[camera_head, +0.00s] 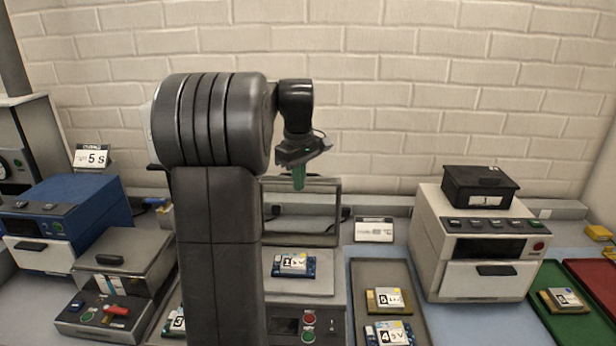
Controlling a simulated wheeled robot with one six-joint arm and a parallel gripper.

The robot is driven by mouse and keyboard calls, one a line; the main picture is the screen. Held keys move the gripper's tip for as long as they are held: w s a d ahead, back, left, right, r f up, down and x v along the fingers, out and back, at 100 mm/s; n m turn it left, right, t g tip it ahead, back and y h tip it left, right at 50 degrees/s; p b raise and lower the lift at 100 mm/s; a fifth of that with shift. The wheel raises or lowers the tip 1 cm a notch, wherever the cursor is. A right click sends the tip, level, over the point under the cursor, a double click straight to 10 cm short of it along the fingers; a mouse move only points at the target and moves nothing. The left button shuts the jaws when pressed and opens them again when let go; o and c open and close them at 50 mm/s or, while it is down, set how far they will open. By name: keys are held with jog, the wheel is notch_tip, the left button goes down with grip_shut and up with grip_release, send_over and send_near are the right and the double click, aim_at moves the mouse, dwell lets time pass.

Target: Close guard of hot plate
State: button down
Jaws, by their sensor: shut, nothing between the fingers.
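The hot plate (322,285) is in the middle, partly hidden behind my arm, with red and green buttons on its front panel (308,325). Its guard (338,213), a grey frame with a see-through middle, stands upright at the back of the plate, so it is open. A blue board (294,265) with a white label lies on the plate. My gripper (299,184) points down with its green fingers together and empty. It overlaps the guard's top edge in the picture; I cannot tell whether they touch.
A tray (365,290) with several labelled boards is right of the hot plate. A white machine (430,240) with a black box (481,188) on top stands further right. At left are a blue machine (75,205) and a grey lidded device (150,252). A brick wall is behind.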

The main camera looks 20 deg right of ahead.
jog(key=w+d+r+m, duration=0.1)
jog(key=w+m, duration=0.1)
jog(key=m, duration=0.1)
jog(key=w+d+r+m+p, duration=0.1)
jog(key=w+d+r+m, duration=0.1)
jog(key=m, duration=0.1)
jog(key=w+d+r+m, duration=0.1)
jog(key=w+m, duration=0.1)
jog(key=shift+w+d+r+m+t+p, duration=0.3)
jog(key=shift+d+r+m+t+p, duration=0.1)
notch_tip(320, 180, down, 9)
jog(key=w+d+m+p, duration=0.1)
jog(key=w, duration=0.1)
jog(key=shift+w+d+f, duration=0.15)
jog(key=shift+h+b, duration=0.3)
jog(key=shift+b, duration=0.05)
